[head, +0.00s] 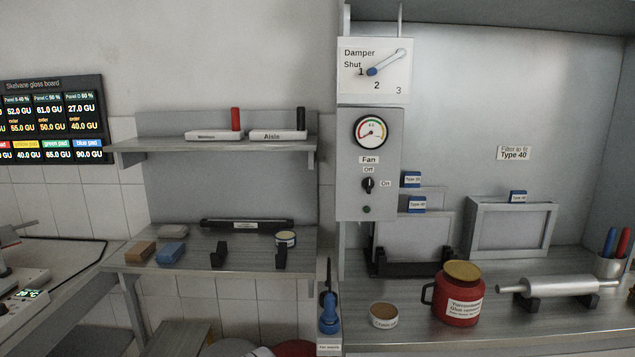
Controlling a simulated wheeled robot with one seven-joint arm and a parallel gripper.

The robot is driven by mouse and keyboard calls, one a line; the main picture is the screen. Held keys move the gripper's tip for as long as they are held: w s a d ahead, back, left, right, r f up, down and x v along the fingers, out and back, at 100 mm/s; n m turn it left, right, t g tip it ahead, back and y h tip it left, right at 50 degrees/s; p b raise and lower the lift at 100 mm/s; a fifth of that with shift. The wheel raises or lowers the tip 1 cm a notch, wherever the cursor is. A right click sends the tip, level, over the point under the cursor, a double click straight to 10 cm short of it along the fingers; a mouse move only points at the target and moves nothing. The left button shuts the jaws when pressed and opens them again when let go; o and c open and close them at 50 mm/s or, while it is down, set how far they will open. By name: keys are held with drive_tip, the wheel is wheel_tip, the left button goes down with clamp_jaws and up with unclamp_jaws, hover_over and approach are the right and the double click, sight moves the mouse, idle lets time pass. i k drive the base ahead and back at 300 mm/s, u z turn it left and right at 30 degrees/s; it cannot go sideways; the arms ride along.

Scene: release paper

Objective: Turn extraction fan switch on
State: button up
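The extraction fan switch (368,185) is a small black rotary knob on a grey control box (355,150), in the middle of the head view. "Off" is printed above the knob and "On" to its right. The knob looks roughly upright, toward "Off". A small dark green lamp (366,210) sits below it and looks unlit. A round gauge (371,132) is above the "Fan" label, its needle too small to read surely. My gripper is not in view.
A damper dial (398,85) with a blue-tipped lever is above the box. Right of the box are filter frames (510,230), a red container (462,308) and a metal roller (560,287) on the bench. Shelves (220,146) stand left. The space before the box looks clear.

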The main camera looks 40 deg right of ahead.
sight(368, 184)
drive_tip(key=z, duration=0.2)
drive_tip(key=i, duration=0.9)
drive_tip(key=z, duration=0.5)
